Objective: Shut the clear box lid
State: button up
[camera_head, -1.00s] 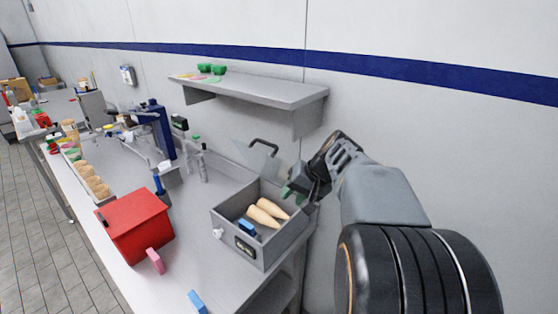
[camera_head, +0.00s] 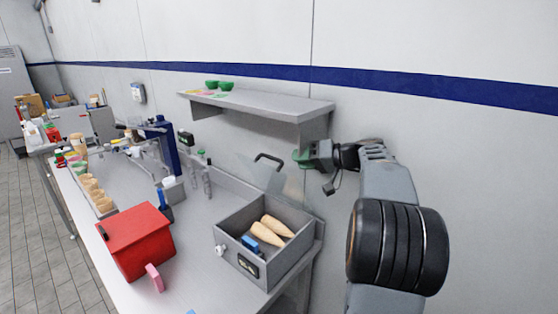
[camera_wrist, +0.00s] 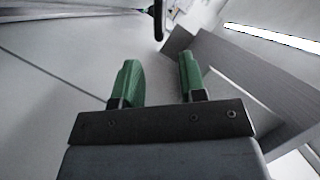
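The grey box (camera_head: 270,274) stands on the counter in the head view, its top open. Its clear lid (camera_head: 287,184) is raised at the back, with a dark curved handle (camera_head: 267,158) at its upper edge. Two tan cones (camera_head: 266,235) and a blue item (camera_head: 250,242) lie inside the box. My gripper (camera_head: 299,158) is right of the handle, above the box's back right corner, apart from the handle. In the wrist view, my green fingers (camera_wrist: 158,75) are spread with nothing between them. A dark bar, seemingly the handle (camera_wrist: 158,20), shows beyond them.
A grey wall shelf (camera_head: 265,105) with green bowls (camera_head: 219,85) is above, its bracket close to my gripper. Bottles (camera_head: 204,178) stand left of the lid. A red box (camera_head: 140,245) sits on the counter at the left, with clear counter between it and the grey box.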

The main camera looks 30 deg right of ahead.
aim_at(279, 161)
jog(key=p+x, duration=0.1)
jog(key=x, duration=0.6)
jog(key=shift+w+a+f, duration=0.1)
jog(key=shift+w+a, duration=0.05)
jog(key=shift+a, duration=0.05)
grip_shut()
dwell(0.4)
